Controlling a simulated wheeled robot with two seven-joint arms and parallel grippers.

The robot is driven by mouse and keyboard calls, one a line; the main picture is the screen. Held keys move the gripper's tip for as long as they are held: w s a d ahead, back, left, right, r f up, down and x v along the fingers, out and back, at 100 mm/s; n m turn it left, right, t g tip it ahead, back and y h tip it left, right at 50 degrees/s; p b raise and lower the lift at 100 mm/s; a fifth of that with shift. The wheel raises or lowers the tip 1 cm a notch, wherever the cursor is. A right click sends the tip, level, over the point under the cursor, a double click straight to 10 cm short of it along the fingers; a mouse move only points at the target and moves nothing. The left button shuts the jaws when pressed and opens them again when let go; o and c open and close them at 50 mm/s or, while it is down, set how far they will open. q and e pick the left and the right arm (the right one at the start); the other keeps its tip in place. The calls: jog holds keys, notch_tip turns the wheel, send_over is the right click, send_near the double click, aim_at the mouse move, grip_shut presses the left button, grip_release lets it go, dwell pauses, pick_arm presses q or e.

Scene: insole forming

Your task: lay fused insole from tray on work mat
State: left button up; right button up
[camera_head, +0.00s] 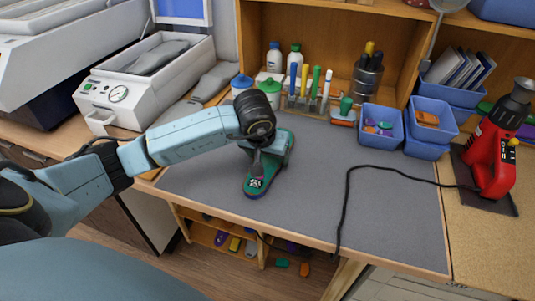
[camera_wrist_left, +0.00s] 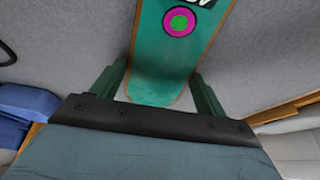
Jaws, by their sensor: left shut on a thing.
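The fused insole (camera_head: 258,183) is green with a brown edge and a dark marking; it lies over the grey work mat (camera_head: 330,205), near its left front. My left gripper (camera_head: 267,148) is shut on one end of it, with a finger at each side edge in the left wrist view. There the insole (camera_wrist_left: 165,60) shows a magenta and green round mark and runs out away from the palm. I cannot tell whether it touches the mat or hangs just above it. My right gripper is not in view.
A white open tray unit (camera_head: 97,88) with a gauge and grey forms stands at the left. Bottles, markers and blue bins (camera_head: 381,127) line the back. A black cable (camera_head: 347,190) crosses the mat to a red tool (camera_head: 490,150).

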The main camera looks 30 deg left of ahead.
pick_arm(q)
jog(key=o, duration=1)
jog(key=p+v, duration=0.1)
jog(key=v, duration=1.1)
